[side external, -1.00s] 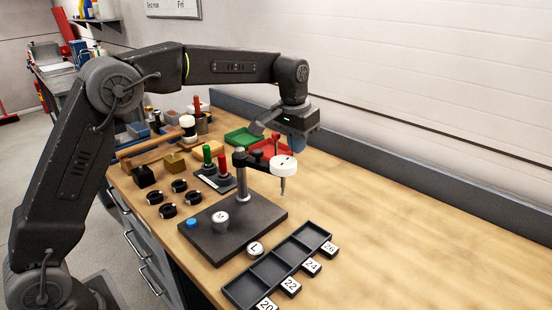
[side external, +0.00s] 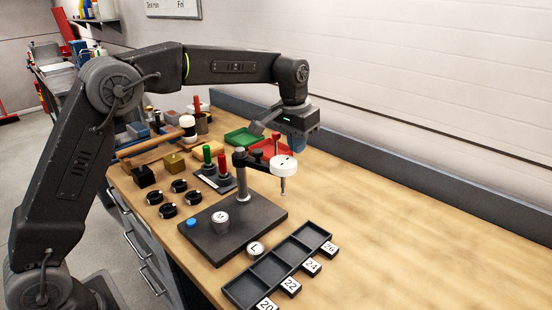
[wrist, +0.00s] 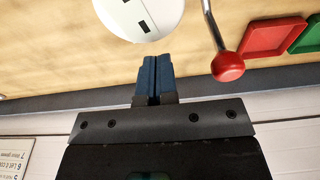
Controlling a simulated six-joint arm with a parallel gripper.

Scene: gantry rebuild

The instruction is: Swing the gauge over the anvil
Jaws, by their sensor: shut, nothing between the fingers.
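The gauge (side external: 284,166) is a white round dial with a thin probe below it, on a dark arm from a metal post (side external: 242,187). It hangs off the right edge of the dark base plate (side external: 245,235). A short metal cylinder (side external: 219,222) with a pale marked top stands on the plate; I cannot tell whether it is the anvil or a piece on it. A red ball knob (wrist: 228,67) on a rod is beside the dial. My gripper (wrist: 154,62) is shut and empty, its blue fingers apart from dial and knob. In the side view my gripper (side external: 296,143) is behind the gauge.
A segmented dark tray (side external: 258,290) with numbered tags and a round piece marked L (side external: 256,249) are in front. A red tray (wrist: 272,38) and a green tray (wrist: 313,36) lie nearby. Black rings (side external: 167,211) are left of the plate. The bench is clear at right.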

